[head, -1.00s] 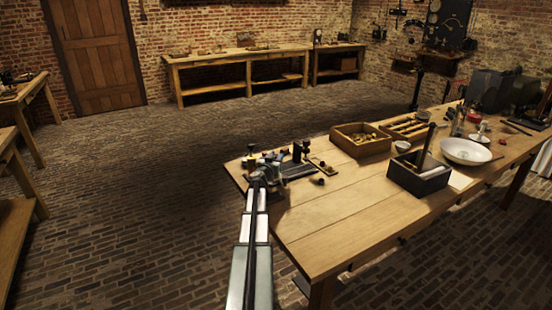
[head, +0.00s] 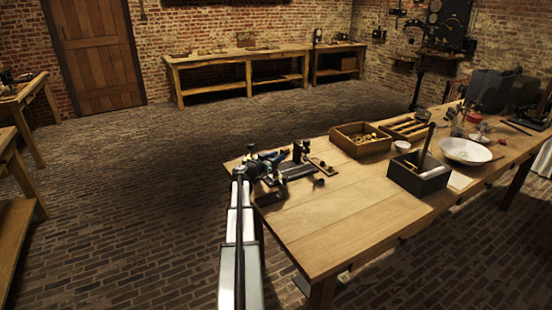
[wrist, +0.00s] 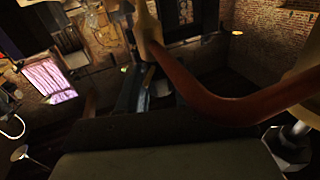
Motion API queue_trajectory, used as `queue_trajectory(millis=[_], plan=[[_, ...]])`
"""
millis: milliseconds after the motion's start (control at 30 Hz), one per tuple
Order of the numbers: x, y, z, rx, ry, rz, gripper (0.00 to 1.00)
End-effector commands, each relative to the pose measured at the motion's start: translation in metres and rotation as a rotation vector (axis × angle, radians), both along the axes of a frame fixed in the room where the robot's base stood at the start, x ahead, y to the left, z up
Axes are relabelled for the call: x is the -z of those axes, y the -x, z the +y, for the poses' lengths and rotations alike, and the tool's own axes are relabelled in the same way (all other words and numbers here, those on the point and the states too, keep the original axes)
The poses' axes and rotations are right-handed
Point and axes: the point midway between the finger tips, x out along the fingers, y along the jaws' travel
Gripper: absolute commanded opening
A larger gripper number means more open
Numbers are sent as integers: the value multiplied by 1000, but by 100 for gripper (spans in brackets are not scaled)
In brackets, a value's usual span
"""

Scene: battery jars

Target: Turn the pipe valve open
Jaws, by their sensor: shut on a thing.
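The pipe valve (head: 292,172) is a small dark fixture at the near left corner of the wooden bench, partly hidden by my arm. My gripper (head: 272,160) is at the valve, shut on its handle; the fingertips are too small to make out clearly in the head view. In the wrist view, a curved reddish-brown bar that looks like the valve handle (wrist: 215,108) crosses close to the camera. Pale parts stand at both ends of the bar. The exact grip contact is hidden there.
A dark upright post (head: 306,146) stands beside the valve. An open wooden box (head: 345,143), a black caddy (head: 419,184) and a white bowl (head: 465,150) stand farther right. The bench's front middle (head: 330,225) is clear. Floor lies open left of the bench.

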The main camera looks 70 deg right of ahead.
Motion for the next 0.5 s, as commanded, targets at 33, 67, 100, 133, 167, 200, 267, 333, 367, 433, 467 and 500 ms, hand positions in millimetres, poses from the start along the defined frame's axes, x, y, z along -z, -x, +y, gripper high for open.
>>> queue_trajectory(millis=[33, 67, 100, 133, 167, 200, 267, 333, 367, 433, 467, 500], plan=[[1, -3, -3, 33, -1, 0, 4], [1, -2, -3, 54, -1, 0, 4], [1, -2, -3, 80, -1, 0, 4], [1, -2, -3, 98, -1, 0, 4], [1, -2, -2, 115, -1, 0, 4], [1, -2, -2, 137, -1, 0, 4], [1, -1, -2, 166, 0, 0, 4], [1, -1, -2, 194, -1, 0, 4], [1, -1, -1, 203, -1, 0, 4], [1, -1, -1, 223, -1, 0, 4], [1, -1, -1, 229, -1, 0, 4], [1, -1, -1, 237, -1, 0, 4]])
